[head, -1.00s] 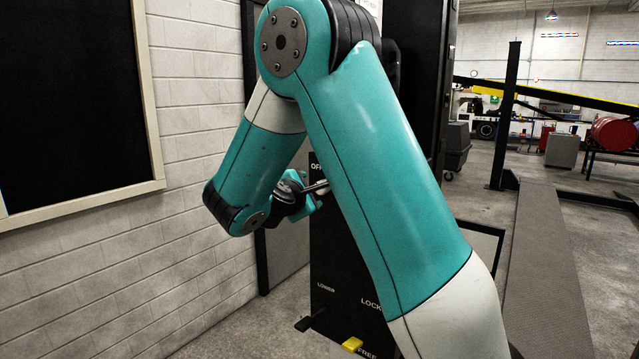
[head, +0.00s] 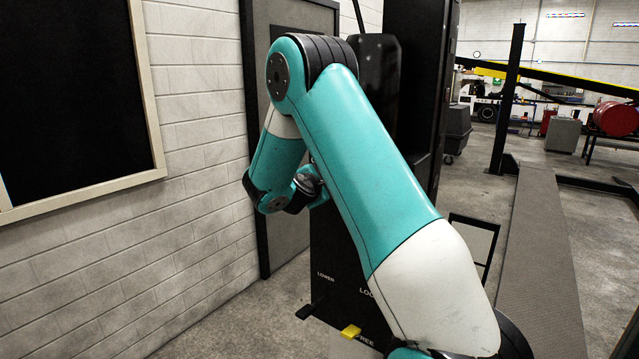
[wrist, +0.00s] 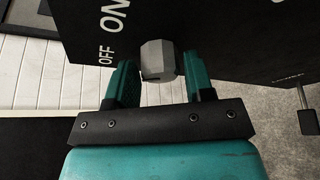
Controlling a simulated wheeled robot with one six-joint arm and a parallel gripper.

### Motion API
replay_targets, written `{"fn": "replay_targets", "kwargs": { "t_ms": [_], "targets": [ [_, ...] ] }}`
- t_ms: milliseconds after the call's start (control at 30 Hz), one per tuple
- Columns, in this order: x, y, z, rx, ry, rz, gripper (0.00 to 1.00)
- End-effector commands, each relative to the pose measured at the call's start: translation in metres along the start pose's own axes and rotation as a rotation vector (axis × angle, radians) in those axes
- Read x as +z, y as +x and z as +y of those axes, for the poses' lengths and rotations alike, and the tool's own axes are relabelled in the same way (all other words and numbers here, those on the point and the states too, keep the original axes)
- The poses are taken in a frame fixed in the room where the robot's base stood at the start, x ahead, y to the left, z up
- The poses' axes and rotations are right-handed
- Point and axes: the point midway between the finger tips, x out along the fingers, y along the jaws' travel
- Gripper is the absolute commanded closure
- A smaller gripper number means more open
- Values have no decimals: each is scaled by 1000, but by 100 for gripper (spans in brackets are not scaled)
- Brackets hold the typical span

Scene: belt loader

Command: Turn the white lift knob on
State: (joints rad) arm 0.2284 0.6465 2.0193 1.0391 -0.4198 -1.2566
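The white lift knob (wrist: 158,60), pale grey and faceted, sticks out from the black panel (wrist: 220,35) in the wrist view. The words OFF and ON are printed on the panel to the left of and above the knob. A small dark mark shows on the knob's lower side. My gripper (wrist: 160,76) is open, with one teal finger on each side of the knob. The left finger is close to it and a gap shows at the right finger; contact cannot be told. In the head view my arm hides the knob and most of the gripper.
Lower on the panel, a black lever (head: 304,312) sits by LOWER and a yellow lever (head: 351,331) by FREE. A brick wall (head: 200,150) and grey door (head: 290,130) stand to the left. A ramp track (head: 540,240) runs along the right.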

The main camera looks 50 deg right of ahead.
Motion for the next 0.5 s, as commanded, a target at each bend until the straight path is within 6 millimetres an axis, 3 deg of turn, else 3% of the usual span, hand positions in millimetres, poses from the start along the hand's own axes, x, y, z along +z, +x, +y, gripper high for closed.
{"fn": "replay_targets", "kwargs": {
  "t_ms": [33, 133, 500],
  "targets": [
    [0, 0, 0, 0, 0, 0, 64],
    [0, 0, 0, 0, 0, 0, 85],
    [-2, 0, -4, 19, 46, -1, 85]
  ]
}}
